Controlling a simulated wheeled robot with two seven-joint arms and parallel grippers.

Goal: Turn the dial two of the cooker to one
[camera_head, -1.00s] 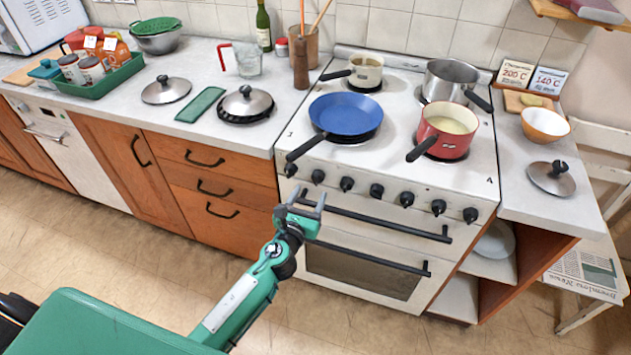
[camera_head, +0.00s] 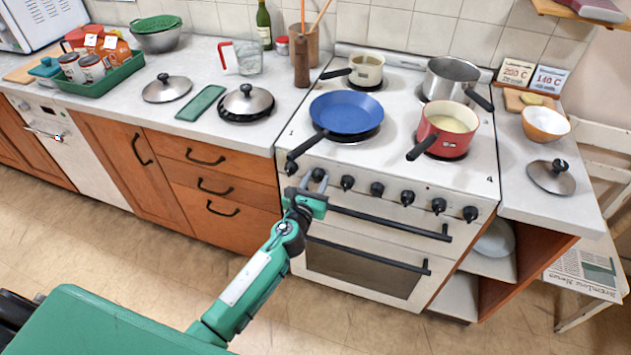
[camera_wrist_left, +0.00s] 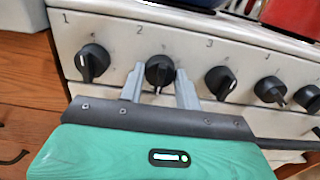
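The white cooker (camera_head: 462,180) has a row of black dials along its front. Dial two (camera_wrist_left: 159,70), under the printed 2, is a round black knob with a raised grip bar pointing roughly down in the left wrist view. It also shows in the head view (camera_head: 318,174), partly covered by my gripper. My left gripper (camera_wrist_left: 160,76) is open, one grey finger on each side of dial two, with a small gap visible on both sides. It also shows in the head view (camera_head: 314,184) at the cooker front. My right gripper is not in view.
Dial one (camera_wrist_left: 92,62) and dial three (camera_wrist_left: 220,82) flank the fingers closely. The oven handle (camera_head: 390,222) runs below. A red saucepan (camera_head: 450,138) stands on the hob.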

